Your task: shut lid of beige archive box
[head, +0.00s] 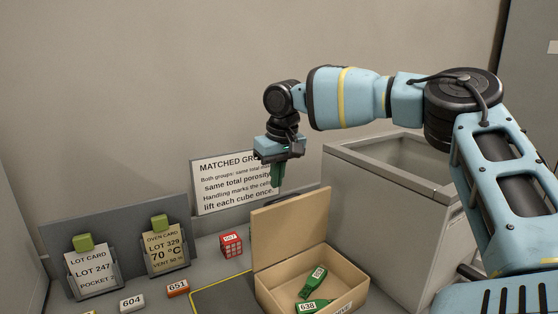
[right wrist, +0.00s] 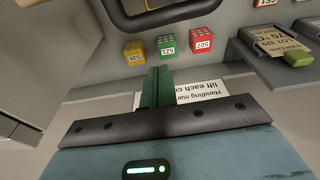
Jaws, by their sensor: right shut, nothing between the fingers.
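The beige archive box (head: 268,291) stands open at the lower middle of the head view. Its beige lid (head: 291,229) stands up along the far side of the box. Green pieces (head: 312,284) with white number labels lie inside, one reading 638. My right gripper (head: 277,185) points down above and behind the lid's upper edge, apart from it as far as I can tell. Its green fingers (right wrist: 155,88) are together and empty in the right wrist view. The box is not clearly seen in that view. My left gripper is not in view.
A large grey open-topped bin (head: 385,178) stands right of the box. A white sign (head: 225,190) is behind the gripper. A red cube (head: 231,245) sits left of the lid; green (right wrist: 167,46) and yellow (right wrist: 135,52) cubes show in the wrist view. Card holders (head: 95,272) stand left.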

